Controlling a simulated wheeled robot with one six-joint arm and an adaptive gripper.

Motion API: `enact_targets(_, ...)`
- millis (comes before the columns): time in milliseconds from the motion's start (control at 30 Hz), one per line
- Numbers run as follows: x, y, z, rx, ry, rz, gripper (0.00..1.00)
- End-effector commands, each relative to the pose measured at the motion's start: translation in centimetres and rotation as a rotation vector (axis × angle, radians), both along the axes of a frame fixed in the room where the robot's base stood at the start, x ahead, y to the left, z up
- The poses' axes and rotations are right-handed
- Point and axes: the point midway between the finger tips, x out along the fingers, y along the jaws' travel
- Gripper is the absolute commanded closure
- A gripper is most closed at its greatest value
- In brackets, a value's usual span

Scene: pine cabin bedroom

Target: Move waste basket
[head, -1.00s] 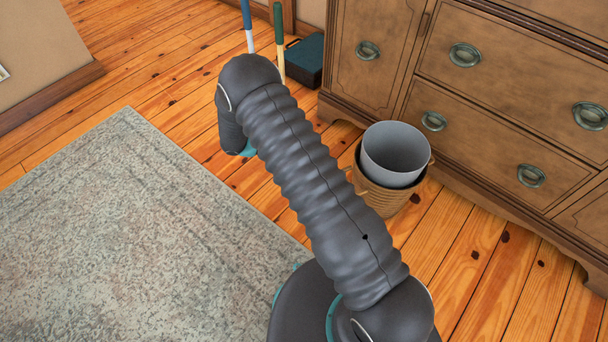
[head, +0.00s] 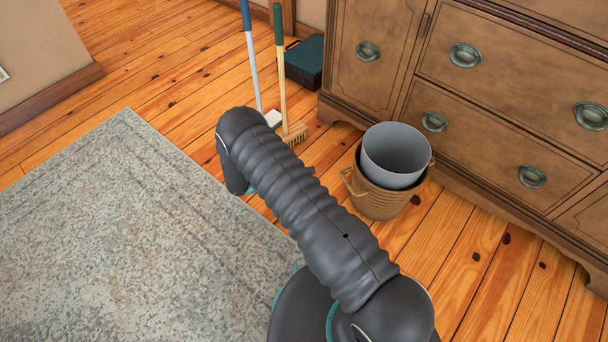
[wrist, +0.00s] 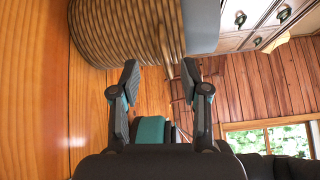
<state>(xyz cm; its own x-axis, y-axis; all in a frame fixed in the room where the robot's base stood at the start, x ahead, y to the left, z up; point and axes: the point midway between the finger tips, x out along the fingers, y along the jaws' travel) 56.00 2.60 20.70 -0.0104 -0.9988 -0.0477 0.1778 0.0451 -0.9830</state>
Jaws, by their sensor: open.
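A grey waste basket (head: 395,150) sits upright inside a woven wicker basket (head: 375,199) on the floor, against the dresser. Its lower part is hidden by the wicker. In the wrist view, the wicker basket (wrist: 125,30) fills the top and the grey waste basket (wrist: 201,25) shows beside it, turned sideways. My gripper (wrist: 160,75) is open, its two fingers apart and pointing at the wicker basket's side. A wicker handle (wrist: 163,42) shows near the space between the fingertips; I cannot tell whether they touch it. In the head view my arm mostly hides the gripper.
A wooden dresser (head: 480,75) stands close behind and right of the baskets. A broom (head: 280,75), a blue-handled tool (head: 254,65) and a dark case (head: 305,60) are at the back. A grey rug (head: 130,230) lies left. Bare floor (head: 440,255) is free in front.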

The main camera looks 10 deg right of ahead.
Motion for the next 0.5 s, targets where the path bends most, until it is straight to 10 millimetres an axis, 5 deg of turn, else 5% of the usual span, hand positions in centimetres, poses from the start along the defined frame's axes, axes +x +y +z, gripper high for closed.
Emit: enact_targets(500, -0.2, -8.5, -0.3, 0.000, 0.000, -0.004, 0.54)
